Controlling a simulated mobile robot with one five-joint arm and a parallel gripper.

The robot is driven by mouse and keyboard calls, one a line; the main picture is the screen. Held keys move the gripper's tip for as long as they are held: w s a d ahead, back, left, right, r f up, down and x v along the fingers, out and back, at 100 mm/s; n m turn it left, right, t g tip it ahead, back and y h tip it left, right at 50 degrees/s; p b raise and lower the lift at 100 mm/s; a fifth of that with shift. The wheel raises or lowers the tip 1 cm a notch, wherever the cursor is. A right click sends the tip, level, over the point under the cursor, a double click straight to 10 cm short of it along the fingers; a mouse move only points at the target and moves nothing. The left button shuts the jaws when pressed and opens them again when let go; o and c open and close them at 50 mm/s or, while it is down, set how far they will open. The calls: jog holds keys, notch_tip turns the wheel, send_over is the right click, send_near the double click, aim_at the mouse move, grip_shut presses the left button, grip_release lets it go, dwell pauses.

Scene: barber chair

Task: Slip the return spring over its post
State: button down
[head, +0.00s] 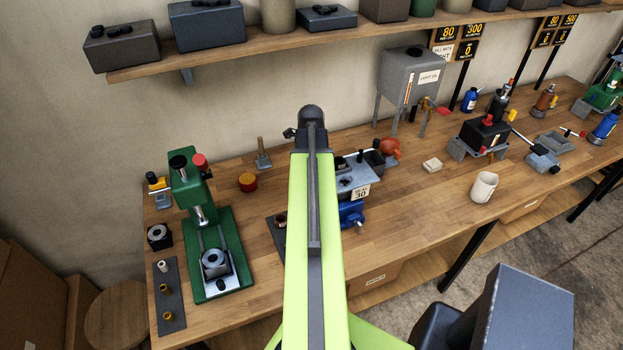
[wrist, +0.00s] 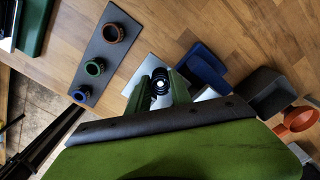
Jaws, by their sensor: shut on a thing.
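In the wrist view my gripper (wrist: 160,88) has its two green fingers closed on a small dark coil, the return spring (wrist: 160,80). I look nearly straight down its rings, with a bright centre. A pale metal plate (wrist: 135,80) lies below and around it. The post cannot be made out; the spring and fingers cover that area. Whether the spring is around a post or above it I cannot tell. In the head view my own arm hides the gripper and spring. Part of the grey-topped fixture (head: 357,170) shows just right of the arm.
A dark mat (wrist: 105,50) bears a brown ring (wrist: 113,33), a green ring (wrist: 95,67) and a blue ring (wrist: 82,93). A blue part (wrist: 203,68), a dark grey bin (wrist: 265,93) and an orange funnel-like piece (wrist: 296,122) stand close right. A green press (head: 205,235) stands left.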

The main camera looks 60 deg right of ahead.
jog(key=shift+f+b, duration=0.4)
jog(key=shift+f, duration=0.05)
jog(key=c, duration=1.1)
grip_release()
notch_tip(320, 180, up, 9)
jog(key=p, duration=0.9)
jog(key=shift+r, duration=0.2)
jog(key=shift+f, duration=0.15)
